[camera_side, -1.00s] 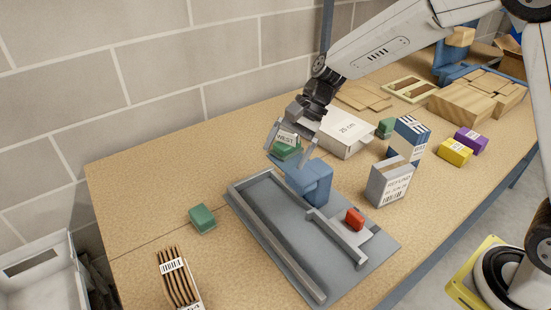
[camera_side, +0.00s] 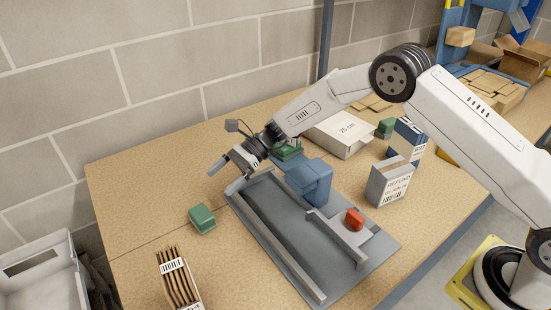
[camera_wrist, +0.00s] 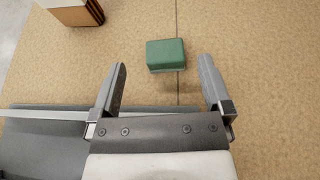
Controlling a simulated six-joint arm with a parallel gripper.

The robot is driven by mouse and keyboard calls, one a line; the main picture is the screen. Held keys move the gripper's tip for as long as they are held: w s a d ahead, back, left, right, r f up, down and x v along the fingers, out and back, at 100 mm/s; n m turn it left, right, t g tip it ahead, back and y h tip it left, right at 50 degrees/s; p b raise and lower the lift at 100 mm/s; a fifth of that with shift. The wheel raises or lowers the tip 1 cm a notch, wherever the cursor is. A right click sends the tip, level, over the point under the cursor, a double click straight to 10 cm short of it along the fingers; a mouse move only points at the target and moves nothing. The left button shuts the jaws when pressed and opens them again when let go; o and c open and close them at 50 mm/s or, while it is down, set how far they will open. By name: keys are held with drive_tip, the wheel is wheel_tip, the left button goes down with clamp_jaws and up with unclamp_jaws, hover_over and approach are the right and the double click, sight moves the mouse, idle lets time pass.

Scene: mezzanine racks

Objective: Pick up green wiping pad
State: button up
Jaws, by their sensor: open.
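A green wiping pad (camera_side: 202,219) lies on the tan tabletop to the left of the grey tray fixture. In the wrist view the green pad (camera_wrist: 166,55) shows ahead of the fingertips, between their lines and apart from them. My gripper (camera_side: 226,178) is open and empty, above the far left corner of the fixture and up from the pad. In the wrist view both fingers of my gripper (camera_wrist: 162,72) are spread wide. Another green block (camera_side: 287,150) shows behind my wrist, partly hidden, and a third green block (camera_side: 386,128) stands farther back.
The grey fixture (camera_side: 290,246) with raised rails holds a blue block (camera_side: 309,180) and a small red piece (camera_side: 354,219). A rack of brown slats (camera_side: 178,280) stands at the front left. A white box (camera_side: 338,134) and labelled cartons stand right. Bare tabletop surrounds the pad.

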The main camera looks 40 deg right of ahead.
approach(199, 214)
drive_tip(key=shift+x, duration=0.75)
drive_tip(key=shift+a+f, duration=0.1)
drive_tip(key=shift+f, duration=0.05)
drive_tip(key=shift+x, duration=1.15)
drive_tip(key=shift+a, duration=0.15)
drive_tip(key=shift+x, duration=2.45)
drive_tip(key=c, duration=1)
drive_tip(key=shift+o, duration=0.2)
drive_tip(key=shift+r, duration=0.25)
